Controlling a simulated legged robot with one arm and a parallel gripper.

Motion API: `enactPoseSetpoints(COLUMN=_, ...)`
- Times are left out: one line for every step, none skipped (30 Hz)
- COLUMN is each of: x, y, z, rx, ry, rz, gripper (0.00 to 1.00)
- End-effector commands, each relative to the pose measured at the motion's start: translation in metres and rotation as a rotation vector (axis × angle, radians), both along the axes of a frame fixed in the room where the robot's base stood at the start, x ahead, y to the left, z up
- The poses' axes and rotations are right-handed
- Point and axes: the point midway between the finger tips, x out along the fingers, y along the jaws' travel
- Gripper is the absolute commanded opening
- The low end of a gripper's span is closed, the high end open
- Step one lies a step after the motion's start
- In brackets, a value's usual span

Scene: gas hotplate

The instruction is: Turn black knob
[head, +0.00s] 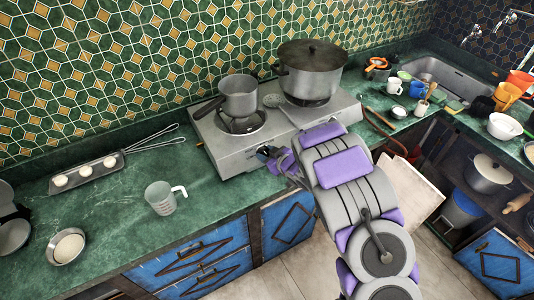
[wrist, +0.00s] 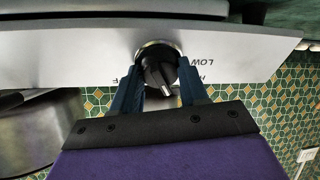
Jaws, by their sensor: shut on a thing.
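The gas hotplate (head: 225,150) stands on the green counter against the tiled wall. In the wrist view, which is upside down, the black knob (wrist: 158,72) sits in a metal ring on the hotplate's silver front panel (wrist: 70,52). Letters reading "LOW" show beside the knob. My gripper (wrist: 160,88) has one dark blue finger on each side of the knob and is shut on it.
A saucepan (head: 239,98) stands on the left burner and a large lidded pot (head: 310,72) on the right one. A measuring cup (head: 161,198) and a tray (head: 88,172) with several pale round pieces are on the counter to the left. Blue cabinets (head: 195,268) are below.

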Motion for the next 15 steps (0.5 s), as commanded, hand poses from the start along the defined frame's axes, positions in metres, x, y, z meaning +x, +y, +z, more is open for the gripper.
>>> enactPoseSetpoints(x=-0.0004, y=0.0001, z=-0.0004, rx=-0.035, ry=-0.021, rz=0.026, gripper=0.13)
enactPoseSetpoints(x=-0.0003, y=0.0002, z=-0.0002, rx=-0.055, ry=-0.036, rz=0.041, gripper=0.13)
enactPoseSetpoints(x=-0.0002, y=0.0003, z=-0.0001, rx=-0.082, ry=-0.055, rz=0.061, gripper=0.13)
enactPoseSetpoints(x=-0.0002, y=0.0005, z=-0.0002, rx=-0.103, ry=-0.069, rz=0.076, gripper=0.13)
enactPoseSetpoints(x=-0.0002, y=0.0005, z=0.0, rx=-0.121, ry=-0.083, rz=0.09, gripper=0.13)
enactPoseSetpoints(x=-0.0002, y=0.0009, z=0.0, rx=-0.149, ry=-0.101, rz=0.11, gripper=0.13)
enactPoseSetpoints(x=-0.0003, y=0.001, z=0.0, rx=-0.17, ry=-0.115, rz=0.125, gripper=0.13)
enactPoseSetpoints(x=-0.0002, y=0.0007, z=0.0002, rx=-0.19, ry=-0.129, rz=0.139, gripper=0.13)
enactPoseSetpoints(x=-0.0003, y=0.0009, z=0.0002, rx=-0.216, ry=-0.147, rz=0.159, gripper=0.13)
enactPoseSetpoints(x=-0.0006, y=0.0012, z=0.0, rx=-0.237, ry=-0.161, rz=0.175, gripper=0.13)
enactPoseSetpoints(x=-0.0006, y=0.0011, z=0.0001, rx=-0.257, ry=-0.175, rz=0.189, gripper=0.13)
enactPoseSetpoints(x=-0.0005, y=0.0007, z=0.0002, rx=-0.284, ry=-0.193, rz=0.208, gripper=0.13)
enactPoseSetpoints(x=-0.0009, y=0.001, z=0.0, rx=-0.305, ry=-0.207, rz=0.223, gripper=0.13)
enactPoseSetpoints(x=-0.0011, y=0.0013, z=-0.0002, rx=-0.325, ry=-0.221, rz=0.239, gripper=0.13)
enactPoseSetpoints(x=-0.001, y=0.0012, z=0.0, rx=-0.352, ry=-0.239, rz=0.257, gripper=0.13)
